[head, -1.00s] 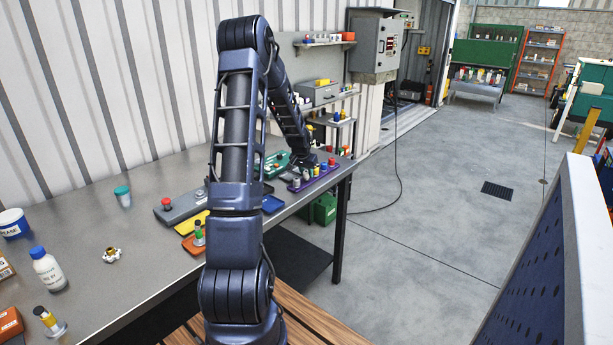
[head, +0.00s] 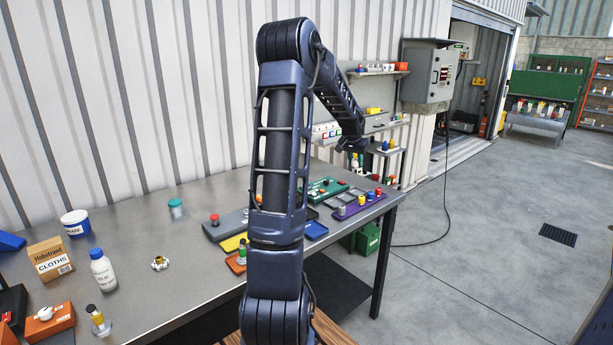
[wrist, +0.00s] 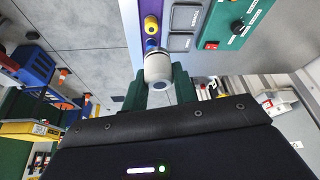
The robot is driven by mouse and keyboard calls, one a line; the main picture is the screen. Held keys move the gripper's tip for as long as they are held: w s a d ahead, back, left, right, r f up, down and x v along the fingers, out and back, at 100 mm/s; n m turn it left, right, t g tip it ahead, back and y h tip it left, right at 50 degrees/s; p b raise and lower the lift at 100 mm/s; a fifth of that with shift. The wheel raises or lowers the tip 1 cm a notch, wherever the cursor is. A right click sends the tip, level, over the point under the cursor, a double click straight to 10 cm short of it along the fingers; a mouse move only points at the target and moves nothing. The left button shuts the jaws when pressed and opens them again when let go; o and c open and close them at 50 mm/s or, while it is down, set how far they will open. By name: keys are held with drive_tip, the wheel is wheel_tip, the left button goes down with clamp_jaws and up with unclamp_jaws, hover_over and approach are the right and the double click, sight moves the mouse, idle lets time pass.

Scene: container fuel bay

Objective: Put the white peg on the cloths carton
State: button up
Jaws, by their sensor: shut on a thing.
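The white peg (wrist: 158,70) is held between the green fingers of my gripper (wrist: 159,88) in the wrist view. In the head view my wrist is raised above the far end of the bench, and the peg cannot be made out there. The cloths carton (head: 50,260) is a brown cardboard box with a white CLOTHS label. It stands upright on the bench at the far left of the head view, well away from my gripper. Its top shows no peg.
A purple tray (head: 357,206) with coloured pegs lies below my wrist. Along the bench stand a white bottle (head: 103,272), a blue-and-white tub (head: 76,223), a teal-capped jar (head: 175,209) and a small white-and-brass part (head: 159,263). Bare bench lies between them.

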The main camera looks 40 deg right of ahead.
drive_tip(key=shift+r, duration=0.15)
drive_tip(key=w+a+r+n+t+y, duration=0.1)
drive_tip(key=w+a+r+n, duration=0.15)
drive_tip(key=w+a, duration=1.35)
drive_tip(key=w+a+r+n+t, duration=0.15)
drive_tip(key=w+a+n, duration=0.25)
drive_tip(key=w+a, duration=1.2)
drive_tip(key=w+a+r+n+y, duration=0.1)
drive_tip(key=w+a, duration=0.4)
drive_tip(key=a, duration=0.2)
drive_tip(key=w+a+r+n, duration=0.1)
drive_tip(key=w+a+n, duration=0.1)
drive_tip(key=w+a, duration=0.4)
drive_tip(key=w+a+r+n, duration=0.1)
drive_tip(key=w+a+n, duration=0.1)
drive_tip(key=a, duration=1.4)
wheel_tip(320, 180, up, 4)
drive_tip(key=n+y, duration=0.3)
drive_tip(key=n, duration=0.4)
hover_over(45, 244)
drive_tip(key=shift+m+t, duration=0.25)
drive_tip(key=shift+t, duration=0.1)
wheel_tip(45, 244, down, 20)
drive_tip(key=shift+s+r, duration=0.1)
drive_tip(key=shift+r, duration=0.05)
